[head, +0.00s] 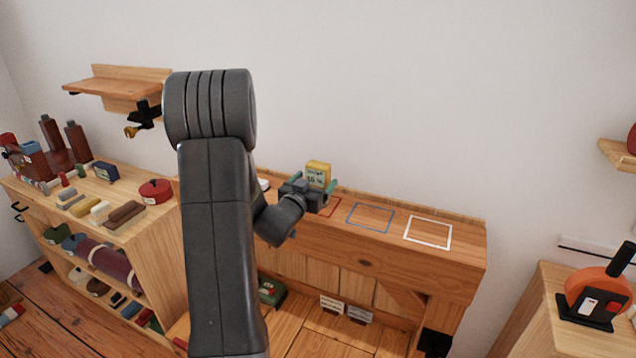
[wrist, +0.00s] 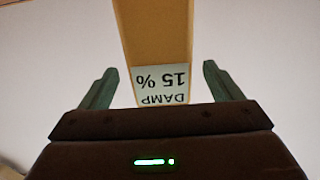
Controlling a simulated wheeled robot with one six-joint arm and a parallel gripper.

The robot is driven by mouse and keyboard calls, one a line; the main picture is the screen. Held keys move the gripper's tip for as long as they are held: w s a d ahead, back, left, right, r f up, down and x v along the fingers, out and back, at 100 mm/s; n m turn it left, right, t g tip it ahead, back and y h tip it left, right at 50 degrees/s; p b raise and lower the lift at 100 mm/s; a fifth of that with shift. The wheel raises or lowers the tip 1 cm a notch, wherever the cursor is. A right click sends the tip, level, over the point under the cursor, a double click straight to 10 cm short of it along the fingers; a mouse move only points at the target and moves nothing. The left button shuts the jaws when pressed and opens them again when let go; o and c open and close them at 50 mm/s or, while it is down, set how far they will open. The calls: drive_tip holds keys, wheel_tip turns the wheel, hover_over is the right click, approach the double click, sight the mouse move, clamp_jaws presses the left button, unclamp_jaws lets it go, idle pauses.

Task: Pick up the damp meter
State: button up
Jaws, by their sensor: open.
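The damp meter (head: 318,173) is a yellow block with a pale display. It stands upright at the back of the wooden bench top, by the red outlined square. In the wrist view the damp meter (wrist: 154,45) shows its label, "DAMP 15 %", upside down. My gripper (head: 317,184) is at the meter in the head view, and its body hides the meter's lower part. In the wrist view my gripper (wrist: 155,88) has its two green fingers apart, one on each side of the meter, with gaps showing between them and it.
The wooden bench (head: 400,252) has a red, a blue (head: 370,217) and a white (head: 428,232) outlined square; the blue and white ones are empty. A white object (head: 263,184) shows partly behind my arm. A crowded shelf unit (head: 150,225) stands left.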

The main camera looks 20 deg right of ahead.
drive_tip(key=shift+p+x, duration=0.75)
drive_tip(key=shift+x, duration=1.6)
drive_tip(key=shift+f, duration=0.1)
drive_tip(key=c, duration=1.2)
drive_tip(key=shift+o, duration=0.2)
